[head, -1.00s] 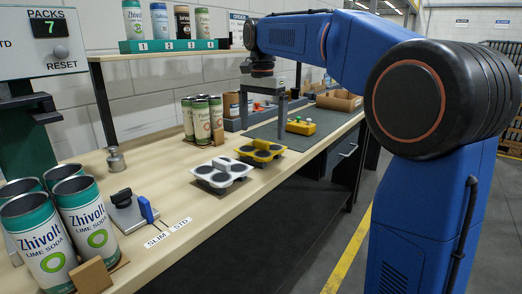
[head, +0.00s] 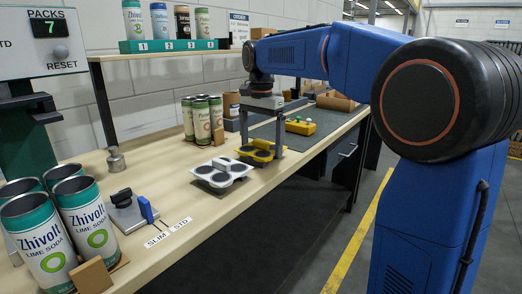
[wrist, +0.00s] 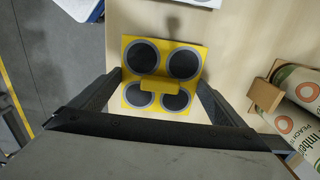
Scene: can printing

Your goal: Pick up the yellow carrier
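The yellow carrier (head: 262,156) stands on the wooden bench, just behind the white carrier. In the wrist view the yellow carrier (wrist: 131,57) shows several dark round pads with grey rims and a raised yellow handle (wrist: 157,91) in the middle. My gripper (head: 262,145) is over the yellow carrier, fingers pointing down and spread wide. In the wrist view my gripper (wrist: 159,82) has a finger on each side of the carrier, with the handle between them and clear space on both sides. Whether the fingertips touch the carrier's body I cannot tell.
The white carrier (head: 233,167) stands close in front. Cans (head: 202,112) stand behind to the left, and cans beside a brown block show at the wrist view's right (wrist: 290,88). A dark mat (head: 325,124) with a small yellow item (head: 301,127) lies farther along. The bench's front edge is near.

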